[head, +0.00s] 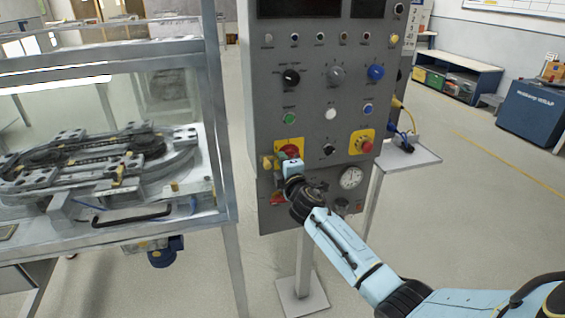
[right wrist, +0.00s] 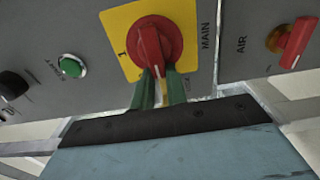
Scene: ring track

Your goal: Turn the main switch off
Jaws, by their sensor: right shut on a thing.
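The main switch is a red rotary knob on a yellow plate. It sits low on the left of the grey control panel in the head view (head: 290,150) and at top centre in the right wrist view (right wrist: 152,42), beside the word MAIN. My right gripper (head: 288,162) is at the panel face, in front of the switch. In the right wrist view its green fingertips (right wrist: 160,88) are shut on the red handle, one on either side. The fingers partly hide the knob in the head view. My left gripper is not in view.
A red AIR handle (right wrist: 297,43) sits near the switch, as does a green button (right wrist: 72,66). A red emergency knob on a yellow plate (head: 364,144) and a gauge (head: 351,178) are to the right. A glazed machine frame (head: 228,130) stands close on the left.

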